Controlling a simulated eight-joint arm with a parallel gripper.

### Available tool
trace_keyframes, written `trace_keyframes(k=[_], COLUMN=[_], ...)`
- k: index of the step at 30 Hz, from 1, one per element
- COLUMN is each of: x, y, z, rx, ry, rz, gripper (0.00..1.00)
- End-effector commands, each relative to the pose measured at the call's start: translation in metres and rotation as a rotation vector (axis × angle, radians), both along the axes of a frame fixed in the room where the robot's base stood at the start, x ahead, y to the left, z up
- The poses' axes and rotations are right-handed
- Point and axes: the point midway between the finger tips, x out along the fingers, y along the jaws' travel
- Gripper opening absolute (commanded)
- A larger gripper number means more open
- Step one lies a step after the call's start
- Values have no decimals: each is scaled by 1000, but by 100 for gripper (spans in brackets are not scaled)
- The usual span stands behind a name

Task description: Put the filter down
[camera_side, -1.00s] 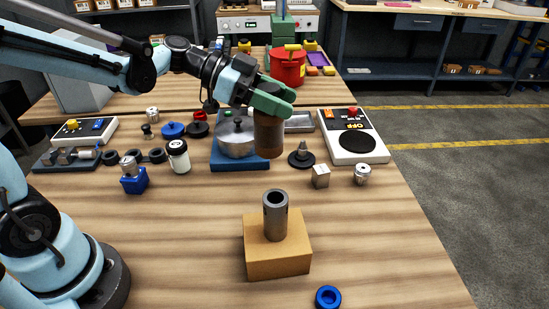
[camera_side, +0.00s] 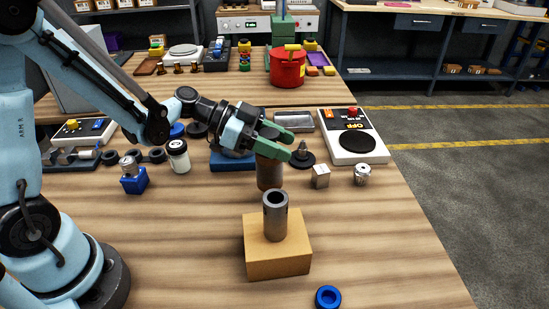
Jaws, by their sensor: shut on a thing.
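The filter appears to be the brown cylinder (camera_side: 268,174), upright under my gripper (camera_side: 285,146). My gripper's green jaws are shut on its top. The cylinder stands just behind a grey hollow tube (camera_side: 275,222), which sits on a wooden block (camera_side: 276,262). The cylinder's lower end is close to the table top, and I cannot tell whether it touches. The tube's rim is just below the cylinder's bottom in the picture, so its lower edge is partly hard to see.
A metal cube (camera_side: 320,176) and a silver knob (camera_side: 362,174) stand to the right, before a white switch box (camera_side: 353,140). A dark stepped piece (camera_side: 303,158) is close by the gripper. A white jar (camera_side: 178,157) is to the left. A blue ring (camera_side: 328,297) lies in front.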

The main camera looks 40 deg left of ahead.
Motion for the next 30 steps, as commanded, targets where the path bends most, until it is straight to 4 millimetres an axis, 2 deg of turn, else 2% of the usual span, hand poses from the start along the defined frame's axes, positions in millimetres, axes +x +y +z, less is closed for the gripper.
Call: trace_keyframes(k=[7,19,20,25,30], x=[0,0,0,0,0], y=[0,0,0,0,0], z=[-23,-26,-27,-27,-27], rx=[-1,-1,0,0,0], ry=[-1,-1,0,0,0], rz=[0,0,0,0,0], gripper=[0,0,49,74,74])
